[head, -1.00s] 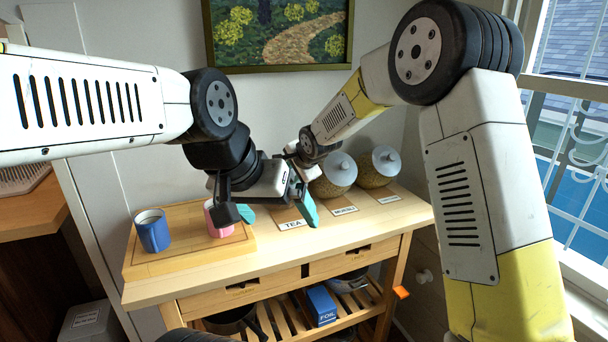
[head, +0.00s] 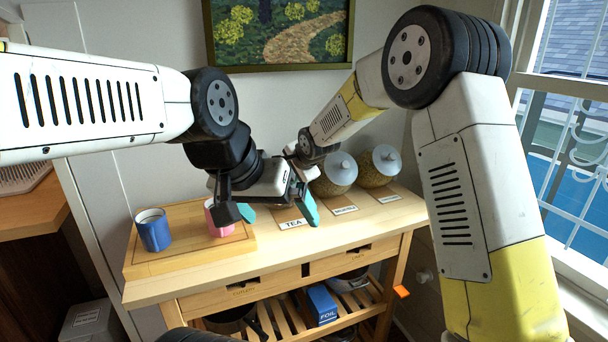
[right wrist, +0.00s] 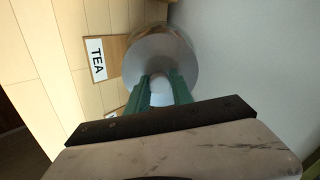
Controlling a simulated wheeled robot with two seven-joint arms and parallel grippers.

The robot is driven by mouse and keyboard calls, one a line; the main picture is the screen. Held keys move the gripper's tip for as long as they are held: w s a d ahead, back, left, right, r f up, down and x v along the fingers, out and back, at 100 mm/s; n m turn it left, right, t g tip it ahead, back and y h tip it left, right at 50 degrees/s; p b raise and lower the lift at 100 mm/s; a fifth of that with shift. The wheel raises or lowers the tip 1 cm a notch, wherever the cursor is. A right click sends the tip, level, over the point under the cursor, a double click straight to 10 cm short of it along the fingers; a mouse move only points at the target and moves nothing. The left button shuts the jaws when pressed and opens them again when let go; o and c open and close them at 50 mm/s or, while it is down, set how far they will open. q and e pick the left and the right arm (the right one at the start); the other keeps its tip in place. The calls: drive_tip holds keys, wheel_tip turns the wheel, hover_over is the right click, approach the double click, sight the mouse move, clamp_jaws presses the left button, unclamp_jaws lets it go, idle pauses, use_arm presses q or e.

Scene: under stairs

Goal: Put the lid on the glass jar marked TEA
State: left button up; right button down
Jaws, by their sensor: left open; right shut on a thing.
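The lid (right wrist: 150,55) is a grey disc with a pale round knob (right wrist: 160,90). My right gripper (right wrist: 161,86) is shut on the knob with its teal fingers. The lid lies over the glass jar (right wrist: 172,32), whose edge shows past it; I cannot tell whether the lid rests on the rim. The TEA label (right wrist: 96,58) is beside the jar, and also shows in the head view (head: 293,223). In the head view my left gripper (head: 278,210) is open in front of the TEA place and hides the jar, the lid and my right gripper.
Two lidded jars (head: 338,174) (head: 380,166) stand to the right on the wooden cart (head: 350,232). A blue mug (head: 153,230) and a pink mug (head: 219,222) stand on a wooden board (head: 182,260) at the left. The cart's front right is clear.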

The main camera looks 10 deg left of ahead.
drive_tip(key=shift+w+f, duration=0.1)
drive_tip(key=shift+f, duration=0.05)
drive_tip(key=c, duration=1)
unclamp_jaws()
drive_tip(key=shift+c, duration=0.2)
drive_tip(key=shift+o, duration=0.2)
drive_tip(key=o, duration=0.4)
drive_tip(key=shift+o, duration=0.2)
drive_tip(key=v, duration=0.6)
